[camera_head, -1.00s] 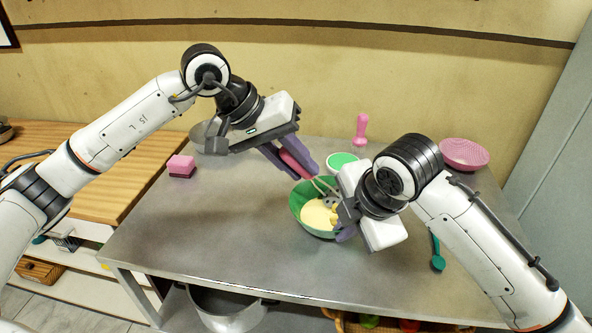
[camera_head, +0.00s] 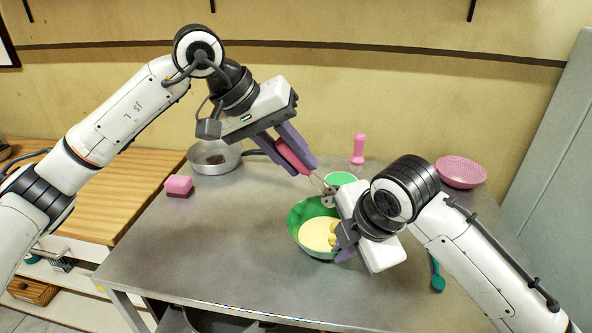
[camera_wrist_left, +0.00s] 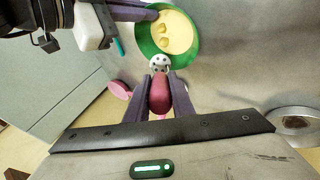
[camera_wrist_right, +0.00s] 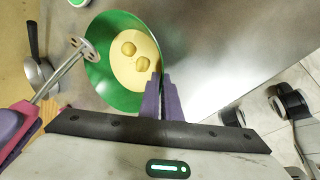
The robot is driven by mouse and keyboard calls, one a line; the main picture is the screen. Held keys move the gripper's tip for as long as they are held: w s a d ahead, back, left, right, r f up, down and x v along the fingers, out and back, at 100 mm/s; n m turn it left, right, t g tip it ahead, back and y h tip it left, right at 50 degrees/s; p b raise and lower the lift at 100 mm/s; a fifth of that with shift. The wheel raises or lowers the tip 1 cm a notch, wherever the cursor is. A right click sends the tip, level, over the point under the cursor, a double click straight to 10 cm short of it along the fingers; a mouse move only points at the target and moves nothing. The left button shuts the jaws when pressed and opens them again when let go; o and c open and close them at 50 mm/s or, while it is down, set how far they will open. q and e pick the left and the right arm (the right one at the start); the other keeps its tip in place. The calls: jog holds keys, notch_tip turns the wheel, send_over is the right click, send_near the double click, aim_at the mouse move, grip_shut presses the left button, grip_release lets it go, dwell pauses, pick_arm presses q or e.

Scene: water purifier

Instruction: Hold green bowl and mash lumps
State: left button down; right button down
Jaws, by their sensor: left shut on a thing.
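The green bowl (camera_head: 303,214) stands on the grey table with pale yellow mash in it. Two rounded lumps show on the mash in the right wrist view, one lump (camera_wrist_right: 128,48) beside another lump (camera_wrist_right: 142,64). My left gripper (camera_head: 292,150) is shut on the red handle of a masher (camera_wrist_left: 160,95). The masher's perforated metal head (camera_wrist_right: 87,46) is raised near the bowl's rim, clear of the mash. My right gripper (camera_wrist_right: 161,90) is closed over the bowl's rim, one finger inside and one outside. In the head view, my right arm hides part of the bowl.
A pink sponge (camera_head: 178,186) and a metal pan (camera_head: 221,160) are on the left of the table. A pink upright item (camera_head: 358,149), a green-topped item (camera_head: 341,179) and a pink bowl (camera_head: 461,171) stand behind. A teal spoon (camera_head: 438,282) lies at right. The front left is clear.

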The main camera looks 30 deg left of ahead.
pick_arm(q)
jog(key=shift+r, duration=0.3)
jog(key=shift+r, duration=1.4)
jog(key=shift+w+d+f, duration=0.1)
jog(key=shift+d+f, duration=0.65)
jog(key=shift+f, duration=3.3)
jog(key=shift+f, duration=0.4)
